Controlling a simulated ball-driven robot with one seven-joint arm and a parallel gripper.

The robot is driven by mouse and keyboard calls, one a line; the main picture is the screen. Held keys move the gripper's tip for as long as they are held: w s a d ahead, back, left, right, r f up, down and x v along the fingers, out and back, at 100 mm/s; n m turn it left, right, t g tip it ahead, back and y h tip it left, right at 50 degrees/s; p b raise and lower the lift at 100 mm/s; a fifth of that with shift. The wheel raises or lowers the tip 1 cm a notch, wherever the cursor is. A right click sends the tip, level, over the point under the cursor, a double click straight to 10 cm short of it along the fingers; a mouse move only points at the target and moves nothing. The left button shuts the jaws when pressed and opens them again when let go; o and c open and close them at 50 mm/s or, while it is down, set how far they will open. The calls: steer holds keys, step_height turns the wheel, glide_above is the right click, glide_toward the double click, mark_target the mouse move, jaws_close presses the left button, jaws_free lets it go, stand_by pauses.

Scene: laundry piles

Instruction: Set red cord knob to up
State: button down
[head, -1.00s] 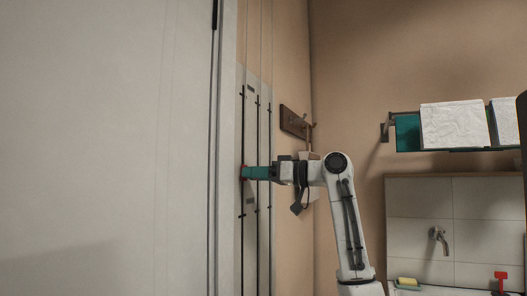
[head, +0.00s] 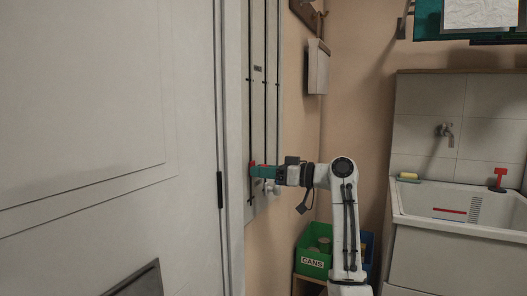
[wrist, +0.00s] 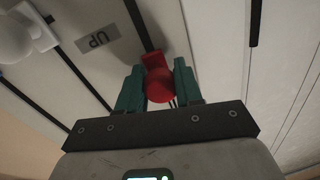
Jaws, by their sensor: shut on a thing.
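The red cord knob (head: 252,168) sits on the leftmost dark track of the pale wall panel, near its lower end. My gripper (head: 262,171) reaches it from the right in the head view. In the wrist view the red knob (wrist: 159,84) lies between the two green fingers of my gripper (wrist: 160,90), which are shut on it. The fingers partly hide the knob in the head view.
A white knob (wrist: 18,38) on a neighbouring track is close to my gripper; pale knobs (head: 271,188) show just below it. A white door (head: 110,130) stands left. A green cans bin (head: 313,252) and a sink (head: 460,205) are right.

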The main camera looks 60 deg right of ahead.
step_height(320, 180, down, 10)
steer(key=b, duration=0.3)
steer(key=shift+a+r, duration=0.1)
steer(key=c, duration=0.8)
jaws_free()
steer(key=shift+r, duration=0.1)
steer(key=shift+s+d+r, duration=0.1)
steer(key=shift+s+d, duration=0.1)
steer(key=shift+s, duration=0.35)
steer(key=s, duration=0.3)
steer(key=s+d, duration=0.1)
steer(key=s, duration=0.2)
steer(key=s+p, duration=0.1)
steer(key=s, duration=0.2)
steer(key=shift+s+d, duration=0.3)
steer(key=shift+d, duration=0.05)
